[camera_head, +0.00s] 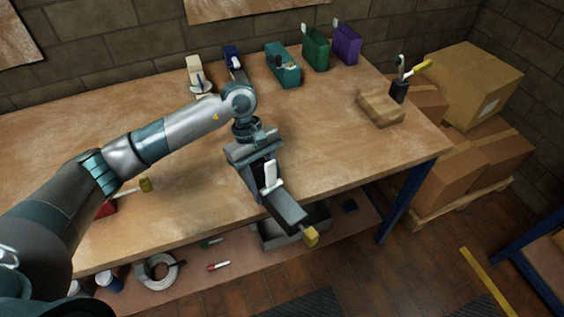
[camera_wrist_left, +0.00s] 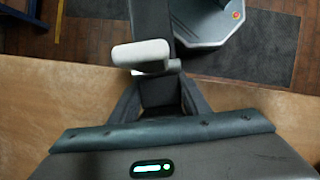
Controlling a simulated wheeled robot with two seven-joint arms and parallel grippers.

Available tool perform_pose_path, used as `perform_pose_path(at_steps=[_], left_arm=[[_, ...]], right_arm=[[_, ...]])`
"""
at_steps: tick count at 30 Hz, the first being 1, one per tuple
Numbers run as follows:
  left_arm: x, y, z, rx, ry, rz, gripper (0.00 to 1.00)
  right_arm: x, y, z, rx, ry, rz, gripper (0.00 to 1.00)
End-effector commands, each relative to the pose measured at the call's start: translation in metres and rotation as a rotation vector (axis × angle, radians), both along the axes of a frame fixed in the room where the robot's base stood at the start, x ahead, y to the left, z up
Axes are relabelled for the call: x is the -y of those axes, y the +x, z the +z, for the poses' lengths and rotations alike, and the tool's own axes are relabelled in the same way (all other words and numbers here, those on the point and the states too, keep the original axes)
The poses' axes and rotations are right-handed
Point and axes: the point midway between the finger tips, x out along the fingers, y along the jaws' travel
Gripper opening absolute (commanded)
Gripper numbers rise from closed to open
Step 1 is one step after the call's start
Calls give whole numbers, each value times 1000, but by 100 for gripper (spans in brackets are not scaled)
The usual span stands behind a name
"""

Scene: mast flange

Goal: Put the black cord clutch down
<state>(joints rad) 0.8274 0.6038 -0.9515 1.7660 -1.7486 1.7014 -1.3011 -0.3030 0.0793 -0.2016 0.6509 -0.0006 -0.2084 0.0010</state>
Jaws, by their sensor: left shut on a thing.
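My left gripper (camera_head: 262,182) is above the front part of the workbench (camera_head: 330,165), pointing down. In the left wrist view the dark clutch body (camera_wrist_left: 152,18) and white lever (camera_wrist_left: 141,54) extend beyond the fingers (camera_wrist_left: 160,100). The gripped part is mostly hidden. My right gripper is not in view.
Beige (camera_head: 194,69), blue (camera_head: 234,60), teal (camera_head: 283,65), green (camera_head: 315,49) and purple (camera_head: 346,43) pieces line the bench's back. A wooden block (camera_head: 380,108) and a black tool holder (camera_head: 399,91) stand at right. A grey bin (camera_head: 292,232) sits on the lower shelf.

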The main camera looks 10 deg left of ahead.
Motion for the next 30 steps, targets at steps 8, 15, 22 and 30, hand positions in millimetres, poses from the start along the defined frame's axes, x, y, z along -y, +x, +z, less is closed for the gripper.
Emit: perform_pose_path(at_steps=[8, 15, 22, 30], left_arm=[[-36, -66, -17, -1, 2, -566, 8], [-54, -97, -23, 3, -1, -834, 8], [-56, -101, -23, 2, -1, -869, 8], [-56, -101, -23, 3, -2, -866, 8]], right_arm=[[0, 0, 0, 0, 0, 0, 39], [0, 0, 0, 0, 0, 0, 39], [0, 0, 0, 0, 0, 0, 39], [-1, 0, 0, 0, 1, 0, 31]])
